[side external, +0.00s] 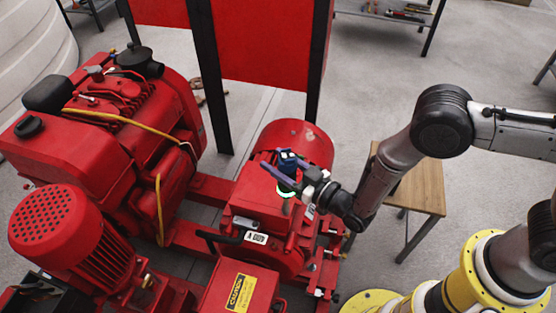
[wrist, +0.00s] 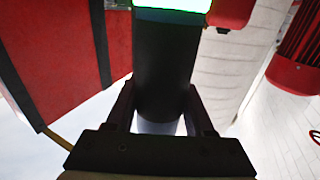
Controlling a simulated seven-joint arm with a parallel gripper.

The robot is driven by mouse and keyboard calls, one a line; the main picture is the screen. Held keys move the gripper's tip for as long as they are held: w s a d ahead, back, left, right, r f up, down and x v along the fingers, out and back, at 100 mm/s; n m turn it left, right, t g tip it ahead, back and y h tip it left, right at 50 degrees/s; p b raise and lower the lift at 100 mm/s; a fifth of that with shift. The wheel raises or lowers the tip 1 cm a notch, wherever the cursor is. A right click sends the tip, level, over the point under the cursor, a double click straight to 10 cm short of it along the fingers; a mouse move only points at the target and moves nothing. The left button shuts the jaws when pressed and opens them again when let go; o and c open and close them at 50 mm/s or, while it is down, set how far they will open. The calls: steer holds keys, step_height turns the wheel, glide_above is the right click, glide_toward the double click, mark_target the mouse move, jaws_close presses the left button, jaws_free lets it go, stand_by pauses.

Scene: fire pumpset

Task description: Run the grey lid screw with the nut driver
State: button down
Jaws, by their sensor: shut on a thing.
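My gripper (side external: 284,166) is over the red pump housing (side external: 300,143) in the middle of the side view, shut on a dark cylindrical tool, which looks like the nut driver (side external: 288,158). The tool stands about upright, with a glowing green ring (side external: 285,191) at its lower part. In the wrist view the dark tool body (wrist: 165,65) lies between the two fingers (wrist: 158,108), and the green light (wrist: 175,4) shows at the top edge. The grey lid screw cannot be made out. The tool's tip is hidden, so I cannot tell whether it touches anything.
A red engine (side external: 110,125) with a yellow cable stands at the left, and a red motor (side external: 62,225) is at lower left. A red panel (side external: 265,45) on black posts rises behind. A wooden stool (side external: 420,185) stands at the right. A box with a caution label (side external: 240,292) is in front.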

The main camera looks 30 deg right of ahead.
steer(key=shift+f, duration=0.65)
stand_by(2.0)
steer(key=shift+r, duration=0.1)
